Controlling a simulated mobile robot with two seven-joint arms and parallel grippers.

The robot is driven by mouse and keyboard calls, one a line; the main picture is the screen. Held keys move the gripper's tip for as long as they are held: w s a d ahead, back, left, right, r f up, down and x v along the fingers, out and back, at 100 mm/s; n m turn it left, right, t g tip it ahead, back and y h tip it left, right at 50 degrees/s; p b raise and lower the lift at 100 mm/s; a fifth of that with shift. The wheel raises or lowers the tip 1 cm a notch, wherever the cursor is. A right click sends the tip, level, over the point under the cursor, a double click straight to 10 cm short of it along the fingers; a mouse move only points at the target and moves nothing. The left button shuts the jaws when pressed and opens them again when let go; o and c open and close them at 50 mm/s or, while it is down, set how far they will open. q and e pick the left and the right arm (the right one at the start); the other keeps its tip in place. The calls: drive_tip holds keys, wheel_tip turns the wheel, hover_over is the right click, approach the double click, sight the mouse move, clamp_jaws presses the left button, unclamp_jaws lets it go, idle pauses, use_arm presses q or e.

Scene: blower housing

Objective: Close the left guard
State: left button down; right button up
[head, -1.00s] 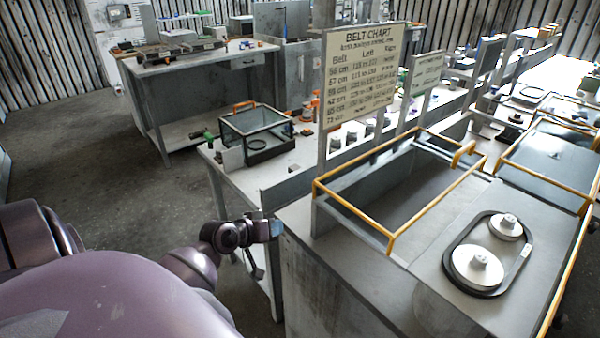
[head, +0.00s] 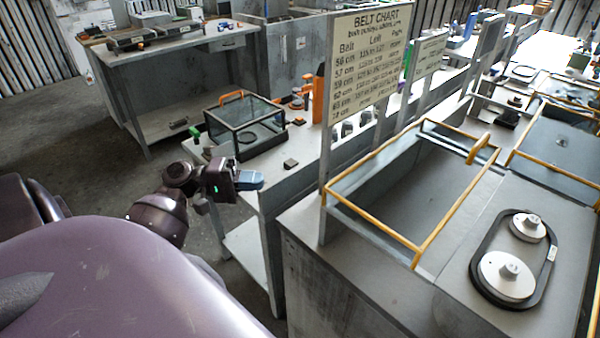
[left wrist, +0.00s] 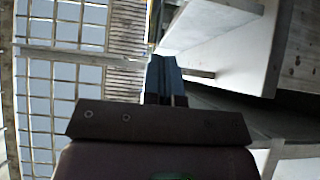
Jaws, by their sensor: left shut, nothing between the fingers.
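The left guard (head: 445,238), a yellow-edged frame with grey see-through sides, stands open on the grey housing top (head: 455,285). Its yellow handle (head: 478,148) is at its far right corner. To the right of it, two pale pulleys (head: 507,276) with a black belt (head: 478,285) lie uncovered. My left gripper (head: 252,180) is shut and empty, left of the guard and clear of it, near the end of the bench. Its closed blue-grey fingers (left wrist: 163,78) also show in the left wrist view. My right gripper is not in view.
A belt chart sign (head: 368,62) on a post rises behind the guard's left side. A glass box with an orange handle (head: 245,125) stands on the bench behind my left gripper. Another yellow-framed guard (head: 560,140) lies at the far right.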

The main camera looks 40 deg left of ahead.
use_arm(q)
drive_tip(key=s+d+p+x, duration=0.1)
drive_tip(key=s+p+x, duration=0.1)
drive_tip(key=x, duration=1)
drive_tip(key=shift+w+d+p, duration=0.25)
drive_tip(key=shift+d+p, duration=0.35)
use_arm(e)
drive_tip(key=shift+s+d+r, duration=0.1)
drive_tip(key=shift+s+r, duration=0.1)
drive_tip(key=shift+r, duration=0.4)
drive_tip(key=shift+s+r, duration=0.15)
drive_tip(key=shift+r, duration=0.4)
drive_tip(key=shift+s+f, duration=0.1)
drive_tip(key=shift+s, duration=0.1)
use_arm(q)
drive_tip(key=shift+w+d+f, duration=0.1)
drive_tip(key=shift+d, duration=0.05)
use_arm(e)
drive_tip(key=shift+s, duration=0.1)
